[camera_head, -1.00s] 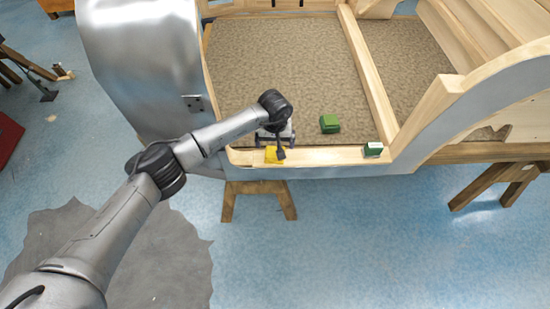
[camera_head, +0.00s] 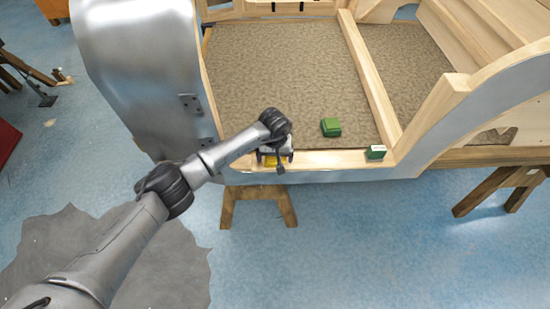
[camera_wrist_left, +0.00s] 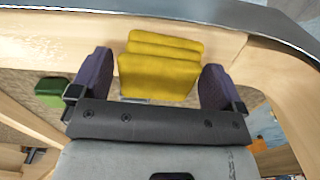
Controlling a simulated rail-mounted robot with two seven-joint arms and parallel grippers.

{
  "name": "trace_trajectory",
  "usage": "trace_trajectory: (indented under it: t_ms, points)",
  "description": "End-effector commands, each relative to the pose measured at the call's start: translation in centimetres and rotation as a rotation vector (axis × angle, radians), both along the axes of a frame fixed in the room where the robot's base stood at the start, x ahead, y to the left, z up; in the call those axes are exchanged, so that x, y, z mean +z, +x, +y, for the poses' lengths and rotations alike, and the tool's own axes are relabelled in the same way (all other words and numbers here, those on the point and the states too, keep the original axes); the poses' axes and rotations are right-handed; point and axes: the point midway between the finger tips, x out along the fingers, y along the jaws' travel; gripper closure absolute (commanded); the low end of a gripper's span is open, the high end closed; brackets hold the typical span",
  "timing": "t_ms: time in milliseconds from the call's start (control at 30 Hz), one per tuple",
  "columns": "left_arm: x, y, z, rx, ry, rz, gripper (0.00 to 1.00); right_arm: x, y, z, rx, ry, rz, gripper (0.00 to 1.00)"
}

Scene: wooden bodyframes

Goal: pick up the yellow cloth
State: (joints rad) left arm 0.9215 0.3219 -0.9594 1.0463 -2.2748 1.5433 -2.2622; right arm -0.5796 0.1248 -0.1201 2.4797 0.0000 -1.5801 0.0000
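The yellow cloth (camera_head: 271,161) lies folded on the wooden sill of the bodyframe, partly hidden by my left gripper in the head view. In the left wrist view the folded cloth (camera_wrist_left: 161,66) lies between the two spread fingers, with a gap on each side. My left gripper (camera_head: 274,158) is open above the sill, and its fingers (camera_wrist_left: 157,80) also show in the wrist view. I cannot tell how far down around the cloth they reach. My right gripper is not in view.
A green object (camera_head: 331,127) lies on the brown floor panel of the bodyframe. A green and white box (camera_head: 376,152) stands on the sill to the right. A wooden trestle (camera_head: 257,203) stands below the sill on the blue floor.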

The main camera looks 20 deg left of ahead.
Motion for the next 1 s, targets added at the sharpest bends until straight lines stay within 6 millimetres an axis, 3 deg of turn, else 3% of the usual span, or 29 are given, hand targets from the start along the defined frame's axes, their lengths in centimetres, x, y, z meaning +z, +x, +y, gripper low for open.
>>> trace_trajectory:
  t_ms: [467, 767, 1000]
  points:
    - [0.0, 0.0, 0.0, 0.0, 0.0, 0.0, 0.51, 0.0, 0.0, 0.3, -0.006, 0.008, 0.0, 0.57]
    - [0.5, 0.0, 0.0, 0.0, 0.0, -0.001, 0.51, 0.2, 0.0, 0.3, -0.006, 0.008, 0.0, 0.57]
    - [4.7, 0.1, 0.1, -0.001, 0.002, -0.005, 0.51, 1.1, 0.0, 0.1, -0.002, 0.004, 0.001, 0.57]
